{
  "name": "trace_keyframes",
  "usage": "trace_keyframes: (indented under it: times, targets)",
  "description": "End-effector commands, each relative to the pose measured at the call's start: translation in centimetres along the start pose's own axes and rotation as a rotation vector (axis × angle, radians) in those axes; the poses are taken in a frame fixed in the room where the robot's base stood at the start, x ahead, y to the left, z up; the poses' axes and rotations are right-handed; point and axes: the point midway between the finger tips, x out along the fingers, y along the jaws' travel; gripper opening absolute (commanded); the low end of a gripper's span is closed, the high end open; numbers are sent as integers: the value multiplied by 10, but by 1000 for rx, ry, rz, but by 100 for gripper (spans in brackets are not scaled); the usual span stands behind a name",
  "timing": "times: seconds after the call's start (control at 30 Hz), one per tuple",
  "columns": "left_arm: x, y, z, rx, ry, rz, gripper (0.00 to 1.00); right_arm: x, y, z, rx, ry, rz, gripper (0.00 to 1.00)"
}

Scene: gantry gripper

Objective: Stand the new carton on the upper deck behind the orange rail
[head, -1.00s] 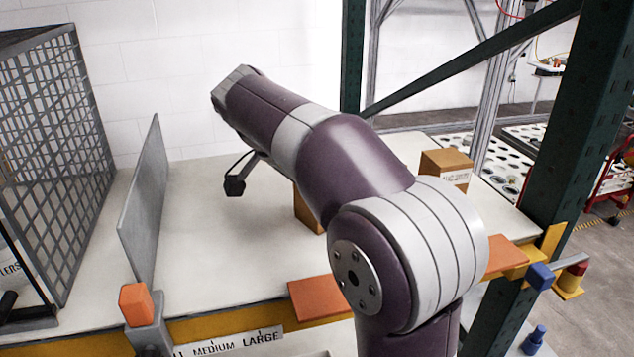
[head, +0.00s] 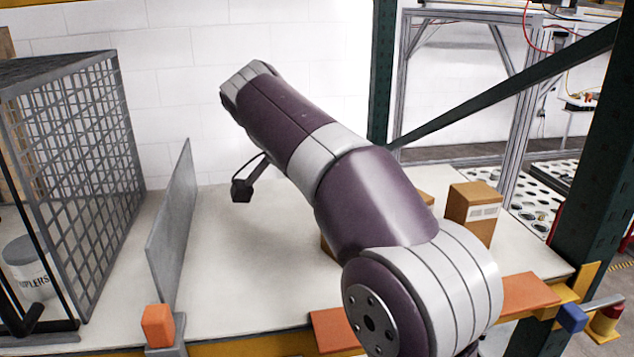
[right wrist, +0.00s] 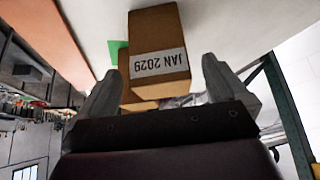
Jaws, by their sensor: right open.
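A brown carton (head: 470,213) with a white label stands upright on the pale upper deck (head: 225,265), behind the orange rail (head: 530,294). Another brown carton is mostly hidden behind my right arm, with a small part (head: 426,198) showing. In the right wrist view, a carton (right wrist: 155,30) labelled JAN 2029, upside down in the picture, lies ahead between the spread fingers of my right gripper (right wrist: 161,68). That gripper is open, with gaps on both sides of the carton. Another carton (right wrist: 138,103) shows partly beneath it. In the head view my arm hides the right gripper. My left gripper is not seen.
A grey upright panel (head: 172,230) and a mesh cage (head: 85,170) stand left on the deck. A dark green post (head: 590,150) and diagonal brace (head: 500,82) bound the right. Deck between panel and arm is clear. A green patch (right wrist: 117,48) shows beside the carton.

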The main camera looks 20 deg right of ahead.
Motion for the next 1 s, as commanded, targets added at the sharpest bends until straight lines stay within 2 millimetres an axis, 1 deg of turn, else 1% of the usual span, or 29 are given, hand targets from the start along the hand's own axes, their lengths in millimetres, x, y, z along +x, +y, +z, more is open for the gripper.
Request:
trace_keyframes:
  times: [0.03, 0.1, 0.2, 0.33, 0.5, 1.0]
  targets:
    - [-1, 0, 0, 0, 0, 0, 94, -13, -2, 0, 0, 1, -5, 100]
    - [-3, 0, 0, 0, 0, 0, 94, -31, -1, 0, -1, 1, -4, 100]
    - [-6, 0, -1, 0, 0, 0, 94, -52, -1, 0, 0, 0, -2, 100]
    - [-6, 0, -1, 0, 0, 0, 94, -65, -1, 0, 0, 2, -1, 100]
    - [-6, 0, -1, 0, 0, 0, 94, -70, 0, 0, 0, 1, 1, 100]
    - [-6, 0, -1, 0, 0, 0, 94, -70, 0, 0, 1, 1, 0, 100]
